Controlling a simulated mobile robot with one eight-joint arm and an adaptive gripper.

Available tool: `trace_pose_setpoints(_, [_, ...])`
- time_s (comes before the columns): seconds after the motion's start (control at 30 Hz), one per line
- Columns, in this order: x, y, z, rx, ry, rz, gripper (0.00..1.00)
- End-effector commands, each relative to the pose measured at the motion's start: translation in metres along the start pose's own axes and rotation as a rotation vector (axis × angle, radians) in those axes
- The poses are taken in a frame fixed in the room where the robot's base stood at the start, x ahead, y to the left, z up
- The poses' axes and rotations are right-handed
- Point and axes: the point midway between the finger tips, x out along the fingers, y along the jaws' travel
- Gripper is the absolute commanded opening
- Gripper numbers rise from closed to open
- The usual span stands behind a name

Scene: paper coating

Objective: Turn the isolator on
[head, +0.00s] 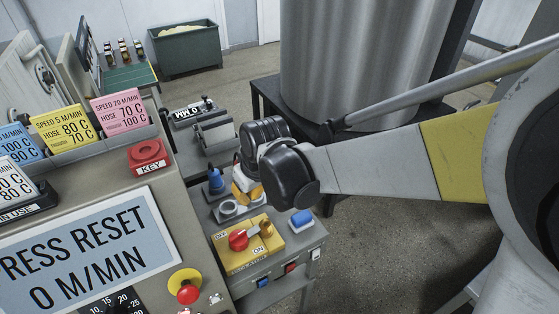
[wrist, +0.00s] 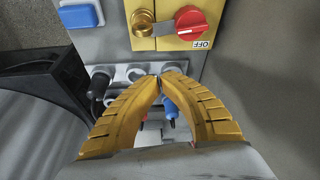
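The isolator is a yellow panel (head: 233,258) with a round red knob (head: 238,240) on the grey bench unit. OFF is printed at its upper left and ON at its lower right in the head view. A brass-coloured piece (head: 265,229) sits beside the knob, with a pale bar between them. The red knob also shows at the top of the wrist view (wrist: 190,22), next to the OFF label. My gripper (wrist: 160,76) has its yellow fingertips together, with nothing seen between them. It is apart from the knob; in the head view its fingers are partly hidden behind my wrist.
A blue button (head: 301,218) stands right of the isolator. Sockets and a blue plug (head: 215,181) are close to my gripper. A red KEY piece (head: 147,154) and a red emergency button (head: 187,291) are on the console at left. A large metal drum (head: 350,60) stands behind.

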Motion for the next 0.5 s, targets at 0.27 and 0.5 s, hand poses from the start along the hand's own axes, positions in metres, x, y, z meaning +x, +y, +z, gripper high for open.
trace_pose_setpoints(0.27, [0.041, -0.003, -0.004, 0.003, 0.001, 0.001, 0.00])
trace_pose_setpoints(0.5, [0.093, -0.003, -0.003, 0.003, 0.001, 0.001, 0.00])
